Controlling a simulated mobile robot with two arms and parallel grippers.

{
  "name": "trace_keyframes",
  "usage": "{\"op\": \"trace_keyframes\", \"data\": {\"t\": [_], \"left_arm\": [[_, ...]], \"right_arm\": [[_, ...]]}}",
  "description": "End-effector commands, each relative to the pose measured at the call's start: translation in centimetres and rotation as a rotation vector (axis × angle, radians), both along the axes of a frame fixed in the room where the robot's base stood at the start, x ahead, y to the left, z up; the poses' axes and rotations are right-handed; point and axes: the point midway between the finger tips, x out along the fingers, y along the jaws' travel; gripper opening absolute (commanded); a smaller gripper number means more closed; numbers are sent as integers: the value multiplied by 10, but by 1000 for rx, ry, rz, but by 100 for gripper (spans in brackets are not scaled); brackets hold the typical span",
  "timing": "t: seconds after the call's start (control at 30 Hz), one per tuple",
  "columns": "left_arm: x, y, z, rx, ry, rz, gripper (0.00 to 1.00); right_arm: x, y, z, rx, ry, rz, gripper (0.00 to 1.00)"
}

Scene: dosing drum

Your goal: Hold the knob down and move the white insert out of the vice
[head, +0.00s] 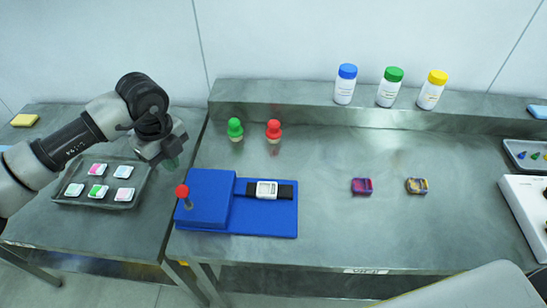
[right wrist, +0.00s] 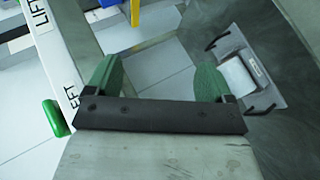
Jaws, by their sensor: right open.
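The blue vice (head: 208,200) lies near the left end of the bench. Its red knob (head: 182,190) stands upright on a thin stem at the left side. The white insert (head: 267,189) sits in a black band or slot on the right part of the vice. My left gripper (head: 171,163) hangs above and to the left of the knob, apart from it, near the tray of tiles. Its finger gap cannot be made out. My right gripper (right wrist: 155,78) is open and empty in the right wrist view, with floor behind its green fingers; the head view does not show it.
A green peg (head: 235,128) and a red peg (head: 273,130) stand behind the vice. Several tiles lie in a grey tray (head: 62,200) on the left table. Capped bottles (head: 345,88) stand on the back ledge. Two patterned blocks (head: 361,186) lie on the bench's right, with clear space around them.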

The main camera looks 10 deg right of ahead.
Motion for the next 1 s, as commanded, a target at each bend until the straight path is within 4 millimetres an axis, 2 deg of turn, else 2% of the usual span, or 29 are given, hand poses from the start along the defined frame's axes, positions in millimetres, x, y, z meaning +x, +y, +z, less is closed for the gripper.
{"op": "trace_keyframes", "data": {"t": [0.03, 0.1, 0.2, 0.37, 0.4, 0.47, 0.5, 0.57, 0.77, 1.0], "left_arm": [[0, 0, 0, 0, 0, 0, 0], [0, 0, 0, 0, 0, 0, 0], [0, 0, 0, 0, 0, 0, 0], [0, 0, 0, 0, 0, 0, 0], [0, 0, 0, 0, 0, 0, 0], [0, 0, 0, 0, 0, 0, 0], [0, 0, 0, 0, 0, 0, 0], [0, 0, 0, 0, 0, 0, 0], [0, 0, 0, 0, 0, 0, 0], [0, 0, 0, 0, 0, 0, 0]], "right_arm": [[-3, -21, 26, -59, -6, -4, 83], [-6, -44, 61, -135, -14, -10, 83], [-11, -74, 112, -245, -20, -15, 83], [-11, -110, 195, -416, -26, -14, 83], [-7, -116, 216, -458, -28, -11, 83], [5, -122, 246, -517, -28, 4, 83], [21, -122, 260, -548, -26, 21, 83], [50, -115, 262, -553, -18, 58, 83], [150, -75, 233, -480, 0, 210, 83], [271, -2, 204, -386, 9, 455, 83]]}}
